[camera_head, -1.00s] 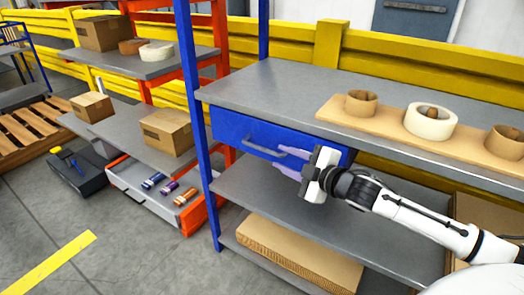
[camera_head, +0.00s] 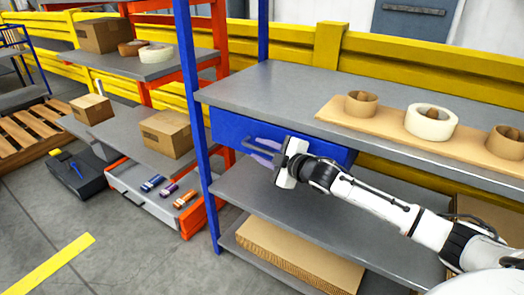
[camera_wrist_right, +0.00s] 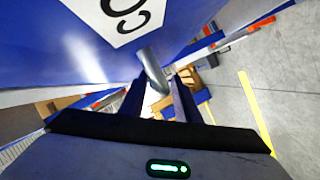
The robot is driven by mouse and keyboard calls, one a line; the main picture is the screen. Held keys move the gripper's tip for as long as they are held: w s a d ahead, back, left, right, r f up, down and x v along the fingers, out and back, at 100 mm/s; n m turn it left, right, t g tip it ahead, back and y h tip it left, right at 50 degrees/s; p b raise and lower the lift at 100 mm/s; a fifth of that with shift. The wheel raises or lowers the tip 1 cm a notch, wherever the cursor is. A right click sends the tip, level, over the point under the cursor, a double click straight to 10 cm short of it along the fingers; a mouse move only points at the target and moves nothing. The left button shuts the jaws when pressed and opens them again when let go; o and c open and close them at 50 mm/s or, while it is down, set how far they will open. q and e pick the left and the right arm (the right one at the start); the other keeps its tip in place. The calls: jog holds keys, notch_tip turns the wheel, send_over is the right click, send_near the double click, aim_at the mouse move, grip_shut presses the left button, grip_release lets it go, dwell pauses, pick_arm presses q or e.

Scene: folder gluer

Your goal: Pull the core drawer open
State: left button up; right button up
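The core drawer (camera_head: 229,127) is a blue drawer under the grey top of the blue-framed rack; it looks closed. Its grey bar handle (camera_head: 246,146) is partly hidden by my right gripper (camera_head: 261,151), which has its fingers at the handle from the right. In the right wrist view the drawer front (camera_wrist_right: 55,40) carries a white label with black letters, partly cut off. There the handle (camera_wrist_right: 151,72) juts out between the tips of my right gripper's fingers (camera_wrist_right: 157,88), which stand apart with a gap between them. My left gripper is not in view.
A cardboard sheet (camera_head: 335,112) with cardboard cores (camera_head: 361,104) and a white roll (camera_head: 431,122) lies on the rack top. A grey shelf (camera_head: 235,190) runs below the drawer. An orange-framed rack with an open grey drawer (camera_head: 145,203) stands to the left; floor is clear in front.

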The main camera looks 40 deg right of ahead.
grip_shut()
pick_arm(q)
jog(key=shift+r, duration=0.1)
pick_arm(e)
jog(key=shift+a, duration=0.1)
